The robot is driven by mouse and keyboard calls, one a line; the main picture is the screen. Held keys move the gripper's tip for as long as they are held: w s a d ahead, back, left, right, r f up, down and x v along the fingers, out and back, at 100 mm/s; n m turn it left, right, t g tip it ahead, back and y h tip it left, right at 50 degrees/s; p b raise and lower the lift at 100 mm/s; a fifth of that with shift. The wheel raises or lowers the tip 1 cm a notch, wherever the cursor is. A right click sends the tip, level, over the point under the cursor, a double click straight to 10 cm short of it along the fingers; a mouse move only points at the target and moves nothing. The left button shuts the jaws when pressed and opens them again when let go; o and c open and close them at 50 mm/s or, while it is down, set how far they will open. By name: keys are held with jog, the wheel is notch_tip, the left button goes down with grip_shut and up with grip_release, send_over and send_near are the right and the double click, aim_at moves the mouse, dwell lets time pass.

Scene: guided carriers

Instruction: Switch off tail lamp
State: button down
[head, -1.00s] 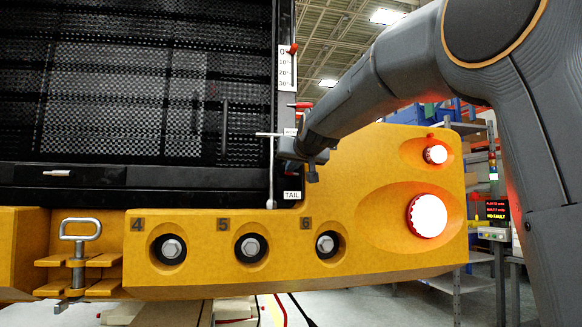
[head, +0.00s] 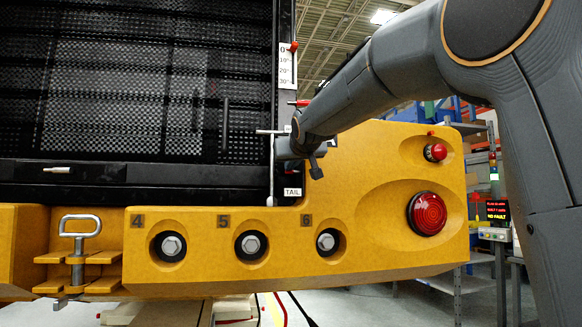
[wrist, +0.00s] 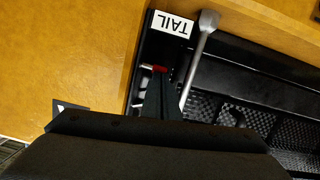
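The large round tail lamp (head: 427,213) on the yellow end block is dark red and unlit, as is the small red lamp (head: 435,152) above it. The TAIL label (head: 292,192) is on the black frame edge; it also shows in the wrist view (wrist: 173,24). A small red-tipped switch lever (wrist: 154,68) sits below the label in the wrist view. My gripper (wrist: 163,92) is at this lever, its dark fingers close together with their tips by the red part. Whether they touch it cannot be told.
A thin metal rod with a crossbar (head: 271,172) stands just left of my gripper; it runs close beside the fingers in the wrist view (wrist: 199,60). The yellow block (head: 370,255) carries several bolts. A clamp pin (head: 79,240) is at left. A status screen (head: 497,210) stands behind at right.

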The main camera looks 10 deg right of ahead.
jog(key=shift+a+f+n+h+b, duration=0.1)
jog(key=shift+f+n+h+b, duration=0.2)
jog(key=shift+n+b, duration=0.8)
jog(key=shift+a+f+n+h+b, duration=0.1)
jog(key=shift+f+n+h+b, duration=0.25)
jog(key=shift+b, duration=1.4)
